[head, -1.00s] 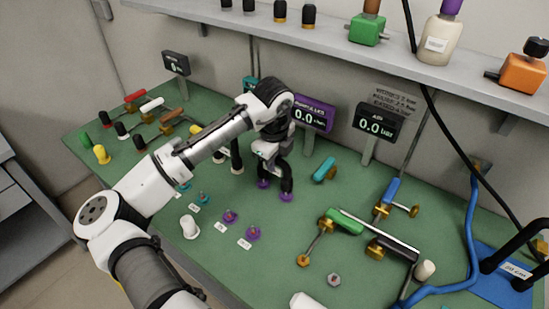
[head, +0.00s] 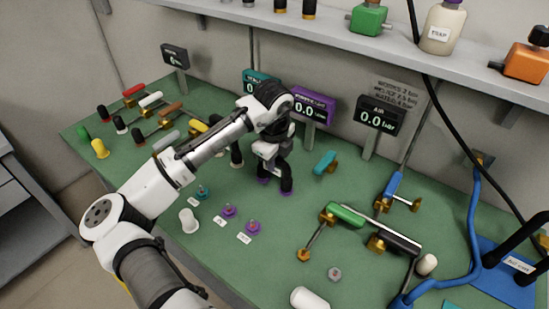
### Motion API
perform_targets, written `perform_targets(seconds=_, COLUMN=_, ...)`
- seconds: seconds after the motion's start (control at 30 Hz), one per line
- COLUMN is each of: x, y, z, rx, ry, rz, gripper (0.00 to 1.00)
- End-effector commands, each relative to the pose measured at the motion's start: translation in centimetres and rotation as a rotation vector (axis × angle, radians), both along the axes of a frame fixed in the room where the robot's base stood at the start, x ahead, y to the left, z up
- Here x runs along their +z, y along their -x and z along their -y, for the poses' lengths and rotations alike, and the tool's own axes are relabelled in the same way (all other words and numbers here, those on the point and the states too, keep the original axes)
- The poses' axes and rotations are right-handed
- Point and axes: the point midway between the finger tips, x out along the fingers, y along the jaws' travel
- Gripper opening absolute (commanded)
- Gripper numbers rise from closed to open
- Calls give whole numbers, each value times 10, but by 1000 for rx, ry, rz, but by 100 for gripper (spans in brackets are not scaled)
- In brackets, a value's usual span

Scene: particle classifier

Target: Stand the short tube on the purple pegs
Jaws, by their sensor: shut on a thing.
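My gripper (head: 272,160) is shut on the short tube (head: 287,178), a black bent tube with purple ends. It is held upright with both ends pointing down, just over the green bench top or on it; I cannot tell which. The gripper and arm hide its upper part. Two purple pegs stand in front and to the left of it, one peg (head: 229,210) nearer the teal peg and the other peg (head: 253,227) further right. Both are bare, each with a small white label beside it. The tube's ends are apart from these pegs.
A teal peg (head: 202,192) and a white cylinder (head: 188,220) stand left of the purple pegs. Another dark tube (head: 237,155) stands behind my forearm. A purple display (head: 312,106) rises behind the gripper. Valves with green (head: 346,214) and teal (head: 325,162) handles lie right.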

Motion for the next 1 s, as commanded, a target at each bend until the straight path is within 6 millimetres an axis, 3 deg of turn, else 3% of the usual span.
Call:
perform_targets(seconds=0.1, x=-4, y=0, z=0, rx=0, ry=0, rz=0, gripper=0)
perform_targets(seconds=0.13, x=-3, y=0, z=0, rx=0, ry=1, rz=1, gripper=22)
perform_targets(seconds=0.3, x=-3, y=0, z=0, rx=0, ry=0, rz=0, gripper=44)
perform_targets(seconds=0.67, x=1, y=1, z=0, rx=0, ry=1, rz=1, gripper=45)
perform_targets(seconds=0.83, x=26, y=5, z=0, rx=-1, ry=0, rz=2, gripper=45)
perform_targets(seconds=1.0, x=65, y=11, z=0, rx=-2, ry=1, rz=3, gripper=45)
